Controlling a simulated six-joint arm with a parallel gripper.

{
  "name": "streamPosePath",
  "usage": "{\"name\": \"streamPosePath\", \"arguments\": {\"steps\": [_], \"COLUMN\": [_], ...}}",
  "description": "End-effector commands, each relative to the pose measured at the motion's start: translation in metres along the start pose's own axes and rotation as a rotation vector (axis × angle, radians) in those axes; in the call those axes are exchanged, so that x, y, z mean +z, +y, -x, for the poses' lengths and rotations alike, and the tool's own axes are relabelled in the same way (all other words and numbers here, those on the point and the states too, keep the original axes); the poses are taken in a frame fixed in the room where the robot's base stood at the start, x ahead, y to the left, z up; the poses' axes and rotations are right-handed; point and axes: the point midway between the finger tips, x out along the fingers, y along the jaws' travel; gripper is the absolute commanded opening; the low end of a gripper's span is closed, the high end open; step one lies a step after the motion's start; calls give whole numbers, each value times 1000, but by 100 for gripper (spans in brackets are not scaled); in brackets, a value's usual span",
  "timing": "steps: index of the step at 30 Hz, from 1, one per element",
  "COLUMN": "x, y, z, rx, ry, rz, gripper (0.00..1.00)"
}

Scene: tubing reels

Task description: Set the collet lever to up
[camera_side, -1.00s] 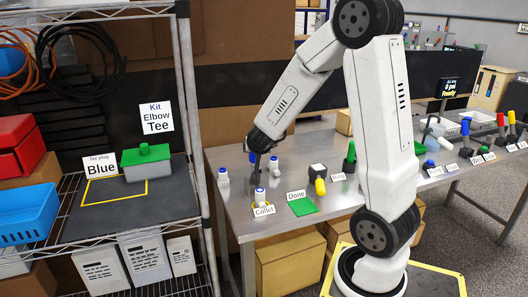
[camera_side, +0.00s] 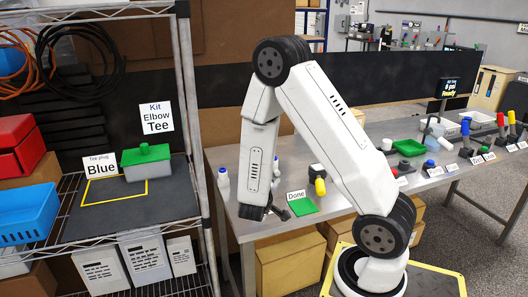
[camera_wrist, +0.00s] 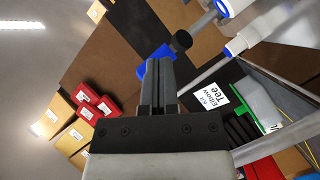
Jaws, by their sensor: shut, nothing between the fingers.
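My gripper (camera_side: 282,213) is low over the near edge of the bench in the side view, left of the green "Done" pad. In the wrist view its two dark fingers (camera_wrist: 158,66) are together with nothing between them. In the side view my arm hides the "Collet" label and most of the collet fixture; a blue-topped part (camera_side: 276,165) shows beside the arm.
A white bottle with a blue cap (camera_side: 223,182) stands left of my arm. The green pad (camera_side: 302,206) and a yellow-handled part (camera_side: 320,187) are to the right. A wire shelf at left holds a green-lidded box (camera_side: 146,163). White blue-banded parts (camera_wrist: 236,46) are close in the wrist view.

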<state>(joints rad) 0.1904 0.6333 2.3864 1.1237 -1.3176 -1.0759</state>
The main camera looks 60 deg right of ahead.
Motion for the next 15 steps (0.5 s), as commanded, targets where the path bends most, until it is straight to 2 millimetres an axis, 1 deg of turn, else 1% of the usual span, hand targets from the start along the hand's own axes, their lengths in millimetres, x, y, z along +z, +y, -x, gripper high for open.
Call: {"name": "streamPosePath", "arguments": {"steps": [1,3,9,15], "x": [3,6,8,9], "y": [-4,-6,-12,-15], "z": [6,14,40,60], "rx": [26,71,197,281], "ry": [33,83,234,334], "rz": [68,158,386,515], "gripper": [0,0,0,0]}}
